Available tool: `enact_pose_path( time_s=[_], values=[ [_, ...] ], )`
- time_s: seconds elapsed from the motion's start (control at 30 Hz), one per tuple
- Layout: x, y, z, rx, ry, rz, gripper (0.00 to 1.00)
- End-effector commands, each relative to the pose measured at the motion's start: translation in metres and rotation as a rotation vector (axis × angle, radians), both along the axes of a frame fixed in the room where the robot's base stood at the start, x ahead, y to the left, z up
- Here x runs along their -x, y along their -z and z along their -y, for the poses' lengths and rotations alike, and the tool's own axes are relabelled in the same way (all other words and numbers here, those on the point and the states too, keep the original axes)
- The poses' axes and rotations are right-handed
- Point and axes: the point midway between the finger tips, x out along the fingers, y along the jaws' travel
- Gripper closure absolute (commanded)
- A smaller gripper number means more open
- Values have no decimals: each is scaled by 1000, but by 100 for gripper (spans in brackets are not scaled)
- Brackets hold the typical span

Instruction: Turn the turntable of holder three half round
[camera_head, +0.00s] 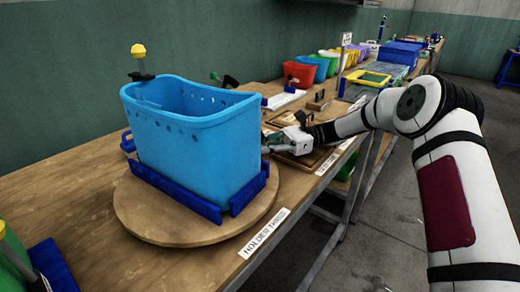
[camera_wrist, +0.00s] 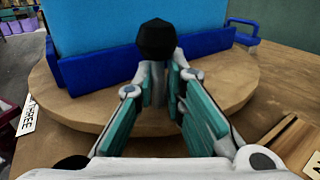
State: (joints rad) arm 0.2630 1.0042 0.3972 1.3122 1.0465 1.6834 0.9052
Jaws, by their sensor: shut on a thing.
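The round wooden turntable (camera_head: 180,232) of holder three bears a light blue tub (camera_head: 195,140) inside dark blue corner rails (camera_head: 175,193). The label HOLDER THREE (camera_head: 263,233) is on the bench edge beside it. My gripper (camera_head: 270,143) is at the turntable's far right side, close against the tub and rail. In the wrist view, my gripper (camera_wrist: 165,85) is shut on the post of a black knob (camera_wrist: 157,39) in front of the blue rail. The turntable (camera_wrist: 60,100) spreads beneath. The knob is hidden in the head view.
A yellow ball knob on a clamp (camera_head: 138,52) stands at the tub's left rim. Wooden boards (camera_head: 305,158) lie on the bench behind my gripper. Coloured bins (camera_head: 298,75) stand farther back. A green tub with a blue rail (camera_head: 45,265) is at the near left.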

Motion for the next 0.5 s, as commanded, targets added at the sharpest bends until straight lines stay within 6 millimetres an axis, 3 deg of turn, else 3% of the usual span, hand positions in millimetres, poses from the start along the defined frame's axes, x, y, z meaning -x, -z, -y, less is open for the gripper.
enact_pose_path(
  time_s=[0.03, 0.47, 0.5],
  values=[
    [1, -10, -4, -20, -11, 10, 100],
    [1, -10, -5, -20, -16, 9, 100],
    [2, -10, -5, -20, -16, 9, 80]
  ],
)
